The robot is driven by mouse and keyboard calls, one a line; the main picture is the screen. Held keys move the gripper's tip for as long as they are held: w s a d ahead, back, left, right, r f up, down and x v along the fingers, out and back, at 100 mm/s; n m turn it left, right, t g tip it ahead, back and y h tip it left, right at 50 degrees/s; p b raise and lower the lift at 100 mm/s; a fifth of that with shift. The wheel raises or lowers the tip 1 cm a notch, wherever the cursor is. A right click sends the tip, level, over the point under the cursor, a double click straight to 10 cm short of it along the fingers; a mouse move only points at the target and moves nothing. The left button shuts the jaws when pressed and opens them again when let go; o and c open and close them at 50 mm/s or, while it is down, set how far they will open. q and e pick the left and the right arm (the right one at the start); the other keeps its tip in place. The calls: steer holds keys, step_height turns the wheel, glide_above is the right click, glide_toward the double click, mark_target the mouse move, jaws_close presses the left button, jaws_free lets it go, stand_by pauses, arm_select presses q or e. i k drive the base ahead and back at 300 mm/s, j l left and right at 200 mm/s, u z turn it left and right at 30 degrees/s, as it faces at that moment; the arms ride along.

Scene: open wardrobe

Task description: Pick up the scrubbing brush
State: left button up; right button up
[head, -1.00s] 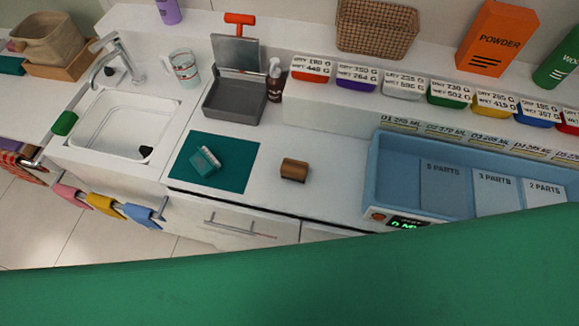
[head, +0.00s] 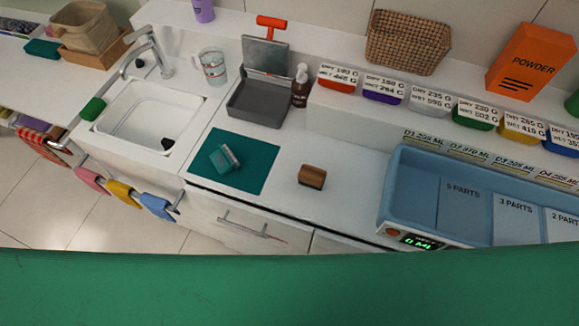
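A small teal block with a paler bristled side, which looks like the scrubbing brush (head: 222,160), lies on a flat teal mat (head: 256,178). The mat lies on the white counter (head: 352,176), right of the sink. The brush sits left of the mat's middle, at an angle to its edges, with nothing on top of it. Neither of my grippers shows in this view, and nothing is touching the brush.
A brown block (head: 312,177) sits right of the mat. A grey open-lidded box (head: 257,102) and a brown pump bottle (head: 301,86) stand behind it. The white sink (head: 104,118) is left; a blue tray (head: 407,180) is right. Coloured cloths (head: 122,193) hang in front.

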mark_target(314, 176)
steer(key=i+j+z, duration=0.15)
steer(key=j+z, duration=0.55)
steer(key=j, duration=0.2)
steer(key=j+z, duration=0.35)
steer(key=j, duration=0.15)
